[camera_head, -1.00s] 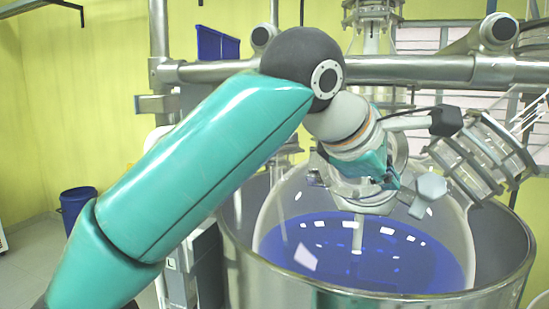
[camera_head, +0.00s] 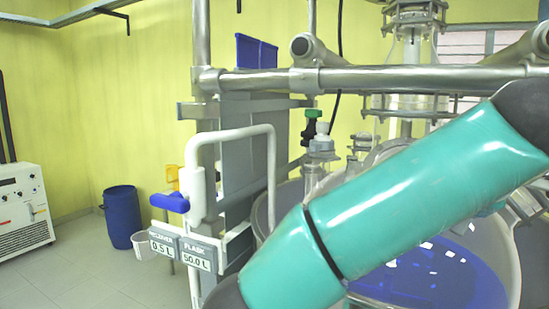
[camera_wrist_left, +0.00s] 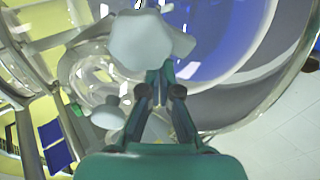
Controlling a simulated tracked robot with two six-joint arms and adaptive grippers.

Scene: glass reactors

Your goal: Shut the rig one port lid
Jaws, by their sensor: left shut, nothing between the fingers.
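My left gripper (camera_wrist_left: 163,84) shows in the left wrist view with its dark teal fingers drawn together and nothing between them. A pale grey lobed knob (camera_wrist_left: 150,46) lies just past the fingertips and covers part of what is behind; I cannot tell whether they touch. It may be the port lid's knob, but the lid's angle is unclear. A glass reactor vessel (camera_head: 430,272) with blue liquid stands at the right of the head view. My left arm crosses in front of it, and its wrist and gripper are out of that view. My right gripper is in neither view.
A steel rail (camera_head: 400,79) runs across above the vessel. A white bent pipe and a valve with a blue handle (camera_head: 170,202) stand left of it, above labels (camera_head: 178,251). A blue drum (camera_head: 123,216) and a white cabinet (camera_head: 22,205) stand on open floor farther left.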

